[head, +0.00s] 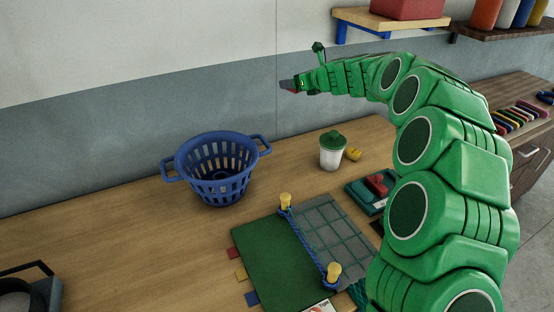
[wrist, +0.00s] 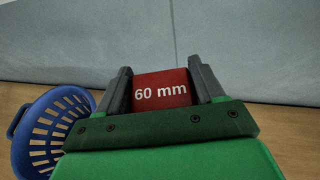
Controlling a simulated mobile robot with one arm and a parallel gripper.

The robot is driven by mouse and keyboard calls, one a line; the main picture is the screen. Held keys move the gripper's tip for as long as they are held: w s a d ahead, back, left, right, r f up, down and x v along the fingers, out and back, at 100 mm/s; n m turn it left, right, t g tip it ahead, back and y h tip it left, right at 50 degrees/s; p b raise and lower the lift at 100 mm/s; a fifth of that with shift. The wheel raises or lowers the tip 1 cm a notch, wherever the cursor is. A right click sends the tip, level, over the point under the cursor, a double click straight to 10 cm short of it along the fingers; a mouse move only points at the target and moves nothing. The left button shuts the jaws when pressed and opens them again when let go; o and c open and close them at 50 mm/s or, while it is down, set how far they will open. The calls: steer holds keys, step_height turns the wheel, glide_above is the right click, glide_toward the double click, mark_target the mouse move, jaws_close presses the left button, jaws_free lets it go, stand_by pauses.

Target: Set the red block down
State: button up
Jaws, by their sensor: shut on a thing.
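The red block (wrist: 161,88), marked "60 mm", sits between the two grey fingers of my gripper (wrist: 162,87) in the wrist view. My gripper is shut on it. In the head view my gripper (head: 288,85) is raised high above the table, in front of the grey wall, with only a small part of the red block showing at its tip. The wooden table (head: 110,235) lies well below it.
A blue basket (head: 222,172) stands on the table, left of my gripper. A lidded jar (head: 332,152), a green mat (head: 272,262) with a grey grid and yellow pegs, and a teal tray (head: 362,195) holding a red item stand to the right. The table's left is mostly clear.

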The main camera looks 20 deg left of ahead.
steer(key=s+a+n+g+y, duration=0.1)
steer(key=s+a+n+g, duration=0.1)
steer(key=a, duration=0.4)
glide_above(275, 157)
step_height(275, 157, down, 18)
step_height(275, 157, down, 6)
steer(key=shift+r, duration=0.15)
steer(key=shift+a+f, duration=0.1)
steer(key=shift+f, duration=2.2)
steer(key=o, duration=1.1)
steer(key=shift+f, duration=0.1)
